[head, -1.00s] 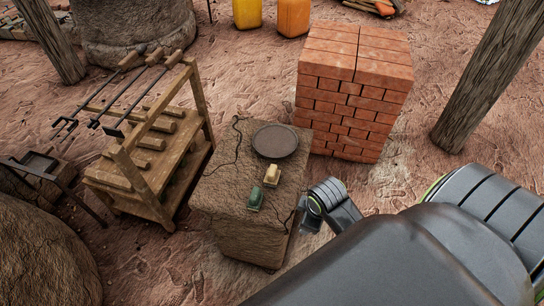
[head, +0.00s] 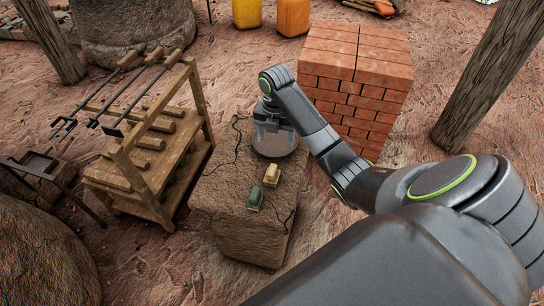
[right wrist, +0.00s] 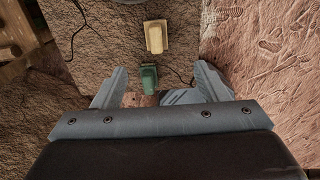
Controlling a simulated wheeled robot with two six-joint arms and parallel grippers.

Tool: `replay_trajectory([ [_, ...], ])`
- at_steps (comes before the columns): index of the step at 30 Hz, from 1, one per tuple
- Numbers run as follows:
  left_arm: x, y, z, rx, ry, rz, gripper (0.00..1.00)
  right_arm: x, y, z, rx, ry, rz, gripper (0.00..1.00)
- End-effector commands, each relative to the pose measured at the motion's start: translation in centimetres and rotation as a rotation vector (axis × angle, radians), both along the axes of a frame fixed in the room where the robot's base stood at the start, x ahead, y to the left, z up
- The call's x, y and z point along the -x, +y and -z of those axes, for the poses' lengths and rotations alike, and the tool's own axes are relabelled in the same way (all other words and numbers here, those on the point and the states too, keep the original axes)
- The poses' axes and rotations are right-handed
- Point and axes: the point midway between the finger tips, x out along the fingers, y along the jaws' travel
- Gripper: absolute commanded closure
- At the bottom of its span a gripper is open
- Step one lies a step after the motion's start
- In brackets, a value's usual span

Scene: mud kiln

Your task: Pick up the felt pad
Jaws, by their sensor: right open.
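A small green block-like piece (head: 254,198) and a small yellowish-tan piece (head: 272,175) lie on top of the mud block (head: 225,195). No label tells which of these is the felt pad. My right gripper is open and empty, pointing down above the block. In the right wrist view the green piece (right wrist: 148,77) shows between the fingers (right wrist: 160,85), with the tan piece (right wrist: 156,37) beyond it. My left gripper is out of view.
A brick stack (head: 360,85) stands just behind and right of the mud block. A wooden rack (head: 150,150) with rods stands to its left. A wooden post (head: 490,80) rises at the right. Yellow (head: 247,13) and orange (head: 293,16) containers stand at the back.

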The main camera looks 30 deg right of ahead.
Motion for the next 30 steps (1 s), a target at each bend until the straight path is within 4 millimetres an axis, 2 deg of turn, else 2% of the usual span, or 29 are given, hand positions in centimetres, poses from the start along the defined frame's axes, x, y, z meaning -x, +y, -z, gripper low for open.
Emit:
replay_trajectory([
  [7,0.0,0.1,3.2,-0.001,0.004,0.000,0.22,0.0,0.0,3.3,0.000,0.000,0.000,0.33],
  [18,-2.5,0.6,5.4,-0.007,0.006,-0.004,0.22,0.0,0.1,7.5,-0.001,-0.001,0.001,0.33],
  [24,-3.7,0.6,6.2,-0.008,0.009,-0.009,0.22,0.0,0.1,10.1,-0.001,-0.001,0.001,0.33],
  [30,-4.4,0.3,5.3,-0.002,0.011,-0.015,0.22,0.1,0.2,11.9,-0.001,0.001,0.001,0.33],
])
